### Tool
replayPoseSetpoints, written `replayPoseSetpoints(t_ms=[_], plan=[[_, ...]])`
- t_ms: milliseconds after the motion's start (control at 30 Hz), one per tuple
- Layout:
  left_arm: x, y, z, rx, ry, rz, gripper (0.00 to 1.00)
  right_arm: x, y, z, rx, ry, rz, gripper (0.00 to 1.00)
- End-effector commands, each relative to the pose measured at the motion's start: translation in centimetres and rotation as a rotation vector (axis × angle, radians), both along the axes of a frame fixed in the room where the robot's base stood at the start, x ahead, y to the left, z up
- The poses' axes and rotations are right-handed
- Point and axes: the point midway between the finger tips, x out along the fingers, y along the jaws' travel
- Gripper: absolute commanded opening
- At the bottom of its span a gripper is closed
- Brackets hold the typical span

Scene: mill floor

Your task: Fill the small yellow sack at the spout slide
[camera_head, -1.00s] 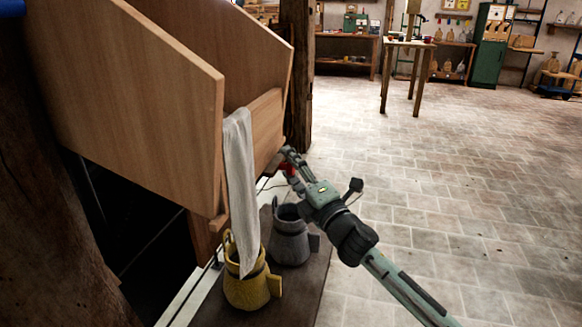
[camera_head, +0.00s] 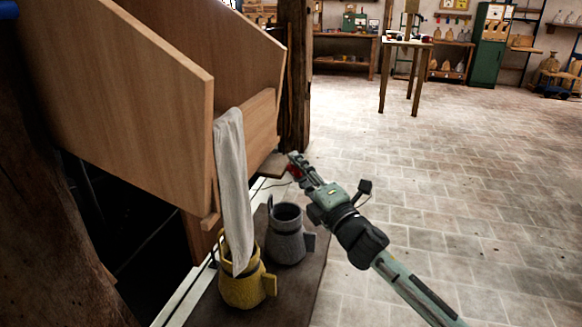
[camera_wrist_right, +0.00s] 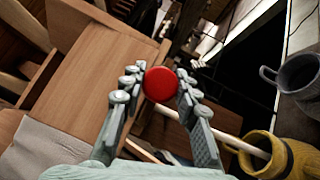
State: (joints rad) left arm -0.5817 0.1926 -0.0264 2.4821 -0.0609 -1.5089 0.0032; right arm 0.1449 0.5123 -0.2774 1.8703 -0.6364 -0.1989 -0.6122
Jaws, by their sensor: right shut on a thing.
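The small yellow sack (camera_head: 242,288) stands upright below the wooden spout, its mouth open upward. A pale cloth sleeve (camera_head: 232,180) hangs from the spout with its lower end in the sack's mouth; the fill inside is hidden. The yellow sack also shows in the right wrist view (camera_wrist_right: 292,158). My right gripper (camera_head: 293,165) is beside the spout's far side, shut on a red knob (camera_wrist_right: 160,84). A flat brown slide board (camera_head: 273,166) sticks out of the spout's side toward the knob. My left gripper is out of view.
A grey sack (camera_head: 287,240) stands beside the yellow one on a dark platform (camera_head: 300,290). The large wooden spout box (camera_head: 150,130) fills the left. A thick post (camera_head: 295,70) rises behind it. The tiled floor to the right is clear up to a tall table (camera_head: 408,43).

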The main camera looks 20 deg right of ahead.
Motion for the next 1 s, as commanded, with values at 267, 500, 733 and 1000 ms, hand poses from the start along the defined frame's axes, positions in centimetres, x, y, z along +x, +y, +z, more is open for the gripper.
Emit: replayPoseSetpoints(t_ms=[267, 500, 733, 1000], plan=[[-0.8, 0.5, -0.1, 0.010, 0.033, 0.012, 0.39, -2.1, -3.1, -0.1, -0.001, 0.003, -0.001, 0.00], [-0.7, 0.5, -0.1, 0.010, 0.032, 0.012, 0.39, -2.1, -3.1, -0.1, -0.001, 0.002, 0.001, 0.00], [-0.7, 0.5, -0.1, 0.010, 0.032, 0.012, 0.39, -2.1, -3.1, 0.0, 0.000, 0.001, 0.001, 0.52], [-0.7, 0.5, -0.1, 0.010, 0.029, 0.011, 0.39, -2.2, -3.1, -0.1, 0.000, 0.001, 0.000, 0.52]])
